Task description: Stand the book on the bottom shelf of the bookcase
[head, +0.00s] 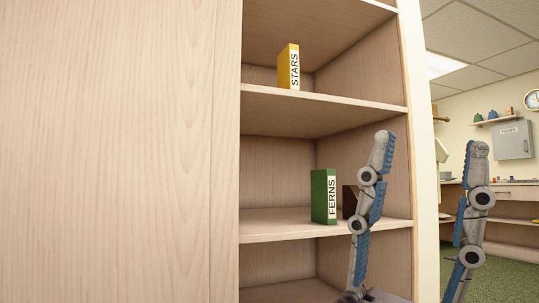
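The bookcase (322,119) fills the middle of the head view. A yellow book labelled STARS (288,67) stands upright on an upper shelf. A green book labelled FERNS (319,196) stands upright on the shelf below it. A dark brown object, perhaps a book (349,198), is beside the green one, partly hidden by a finger. The lowest shelf in view (285,293) shows only at the bottom edge, and its visible part is bare.
A large light wood panel (115,150) covers the left of the view. Beyond the bookcase on the right is a room with a grey wall cabinet (513,141), a clock (532,99), a small wall shelf (491,121) and a counter. Green floor (507,269) shows there.

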